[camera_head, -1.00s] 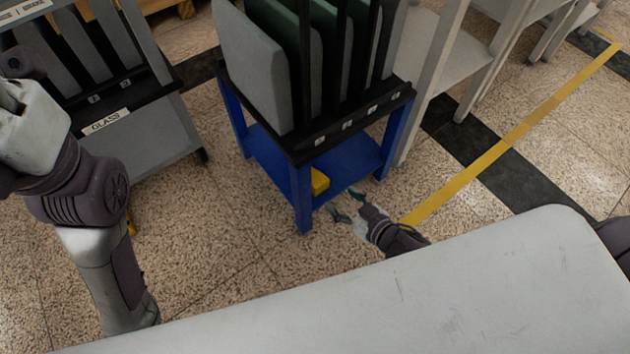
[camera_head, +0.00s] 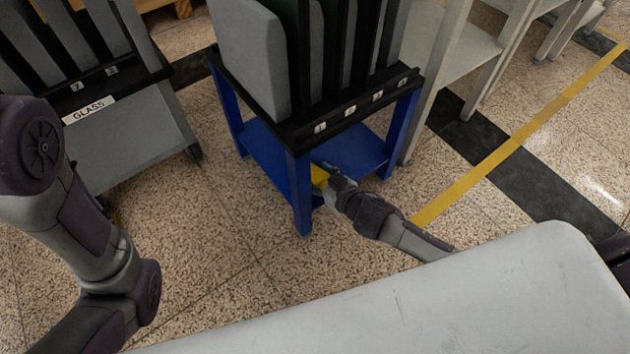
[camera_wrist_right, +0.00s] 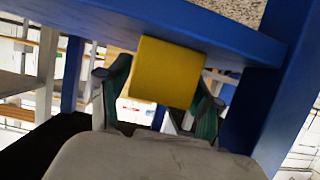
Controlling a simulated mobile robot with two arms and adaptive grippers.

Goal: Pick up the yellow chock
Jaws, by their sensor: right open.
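The yellow chock (camera_head: 319,175) lies on the lower blue shelf of the rack, near its front corner leg. It shows large in the right wrist view (camera_wrist_right: 166,72), against the blue shelf. My right gripper (camera_head: 328,177) reaches in at the shelf's front right edge. In the wrist view its green-padded fingers (camera_wrist_right: 163,98) are open, one on each side of the chock. I cannot tell whether the pads touch it. In the head view the gripper partly hides the chock. My left arm is at the left; its gripper is out of view.
The blue rack (camera_head: 301,190) has its leg close beside my right gripper, and its slotted top holds grey panels (camera_head: 252,60). A grey cart labelled GLASS (camera_head: 130,130) stands left. Speckled floor (camera_head: 240,250) is clear in front.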

